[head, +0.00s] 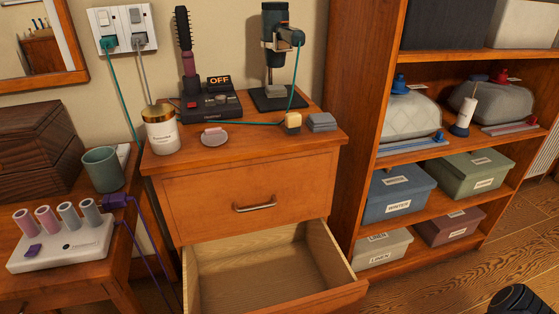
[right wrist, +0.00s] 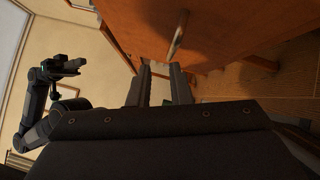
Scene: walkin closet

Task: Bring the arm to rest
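My right gripper (right wrist: 160,80) shows in the right wrist view, its two dark fingers apart with nothing between them. Beyond the fingertips are a wooden furniture front (right wrist: 210,30) and a metal handle (right wrist: 178,35); I cannot tell how far off they are. Another dark arm, apparently my left one, is bent at the left of that view, and its gripper (right wrist: 76,62) is too small to read. Neither gripper shows in the head view. A dark rounded part at its bottom right corner is probably mine.
The wooden dresser's lower drawer (head: 265,262) stands open and looks empty; its upper drawer (head: 250,197) is shut. On top are a jar (head: 160,130), a hairbrush (head: 186,50) and a corded device (head: 275,50). A shelf (head: 480,145) with boxes stands right, a side table (head: 75,275) left.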

